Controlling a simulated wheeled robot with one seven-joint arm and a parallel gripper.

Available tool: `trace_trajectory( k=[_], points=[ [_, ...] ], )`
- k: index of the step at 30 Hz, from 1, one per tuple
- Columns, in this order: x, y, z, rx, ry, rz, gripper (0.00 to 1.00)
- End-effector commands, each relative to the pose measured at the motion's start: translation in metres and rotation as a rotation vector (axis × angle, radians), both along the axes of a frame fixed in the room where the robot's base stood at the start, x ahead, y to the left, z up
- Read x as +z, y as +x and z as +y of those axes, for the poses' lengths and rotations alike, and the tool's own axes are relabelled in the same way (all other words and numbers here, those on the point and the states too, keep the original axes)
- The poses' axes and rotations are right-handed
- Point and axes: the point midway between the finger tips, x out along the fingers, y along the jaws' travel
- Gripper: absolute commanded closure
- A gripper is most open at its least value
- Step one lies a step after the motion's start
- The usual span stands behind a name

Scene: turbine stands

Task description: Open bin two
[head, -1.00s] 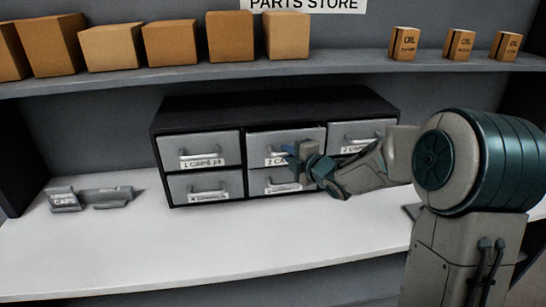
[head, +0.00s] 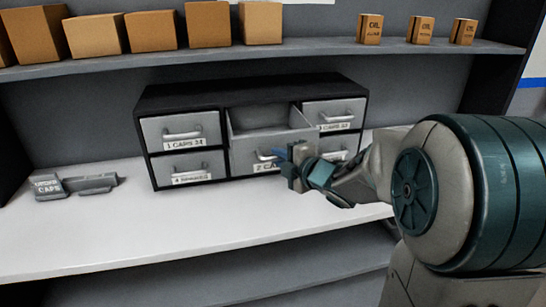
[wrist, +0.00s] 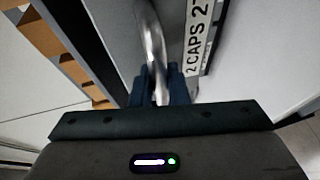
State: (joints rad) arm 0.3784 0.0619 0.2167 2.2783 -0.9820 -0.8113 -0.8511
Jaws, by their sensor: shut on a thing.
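The bin cabinet is a black case (head: 250,91) with two rows of grey drawers. Bin two (head: 246,160), top middle, is pulled out and its inside shows from above. Its front carries a label (head: 266,168) that begins "2 CA", partly hidden by my gripper. My gripper (head: 281,156) is shut on the handle of bin two. In the wrist view the blue fingers sit on both sides of the metal handle (wrist: 155,50), beside the label "2 CAPS 2" (wrist: 199,35). The bin below bin two is hidden.
Bin one (head: 182,131) is at top left and bin three (head: 335,113) at top right, both closed. A grey holder (head: 75,185) marked "CAPS" lies on the white counter (head: 110,230) at left. Cardboard boxes (head: 150,30) and oil boxes (head: 420,30) stand on the shelf above.

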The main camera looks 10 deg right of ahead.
Motion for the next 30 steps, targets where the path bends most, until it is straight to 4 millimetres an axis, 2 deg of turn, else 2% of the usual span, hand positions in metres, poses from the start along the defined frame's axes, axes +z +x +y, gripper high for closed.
trace_trajectory(
  k=[8,9,11,23,26,30],
  points=[
    [-0.001,0.0,-0.002,-0.004,0.0,0.002,1.0],
    [-0.001,0.0,-0.002,-0.004,0.0,0.002,0.8],
    [-0.001,0.0,-0.002,-0.003,0.001,0.002,0.64],
    [0.001,-0.005,-0.004,-0.002,0.0,-0.001,0.64],
    [0.003,-0.015,-0.01,-0.005,-0.002,-0.003,0.64],
    [0.008,-0.037,-0.023,-0.007,-0.002,-0.003,0.64]
  ],
)
